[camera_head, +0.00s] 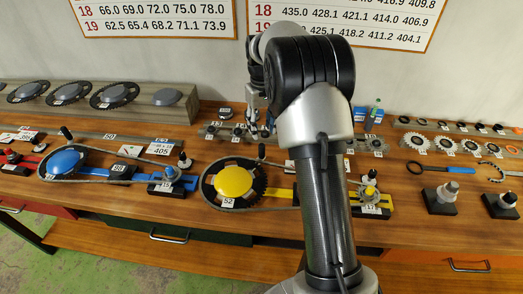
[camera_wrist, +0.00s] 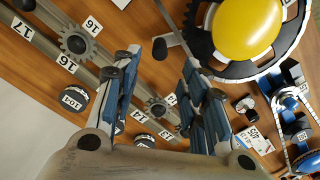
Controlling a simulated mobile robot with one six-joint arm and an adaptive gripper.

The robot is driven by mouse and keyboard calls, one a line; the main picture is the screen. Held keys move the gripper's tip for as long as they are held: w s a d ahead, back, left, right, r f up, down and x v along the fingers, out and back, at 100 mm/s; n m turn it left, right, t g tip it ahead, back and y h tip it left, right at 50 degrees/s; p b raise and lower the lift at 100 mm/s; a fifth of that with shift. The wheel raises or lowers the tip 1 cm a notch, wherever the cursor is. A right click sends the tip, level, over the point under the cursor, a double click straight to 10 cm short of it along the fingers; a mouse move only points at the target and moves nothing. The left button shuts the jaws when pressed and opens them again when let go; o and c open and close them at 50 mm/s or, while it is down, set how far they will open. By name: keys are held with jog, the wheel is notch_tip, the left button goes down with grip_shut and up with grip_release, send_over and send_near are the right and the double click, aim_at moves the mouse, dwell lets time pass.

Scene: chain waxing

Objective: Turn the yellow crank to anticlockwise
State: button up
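The yellow crank is a yellow disc (camera_head: 233,181) on a black toothed chainring, lying on the bench left of my arm. It also shows at the upper right of the wrist view (camera_wrist: 247,28). A black crank handle (camera_head: 262,150) stands at the ring's far right side; in the wrist view the black knob (camera_wrist: 160,48) lies left of the ring, near the line between my fingertips. My gripper (camera_wrist: 160,62) is open and empty, with its blue-grey fingers apart. In the head view my gripper (camera_head: 258,112) is behind the crank, partly hidden by my arm.
A chain runs from the yellow crank to a yellow-based small sprocket (camera_head: 369,193) on the right. A blue crank (camera_head: 65,162) stands to the left. A rail with small sprockets (camera_head: 235,132) lies behind. Bench tools stand (camera_head: 441,196) at right.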

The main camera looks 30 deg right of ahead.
aim_at(262, 145)
notch_tip(262, 145, down, 10)
jog(key=shift+f+b, duration=0.1)
jog(key=shift+b, duration=1.1)
grip_shut()
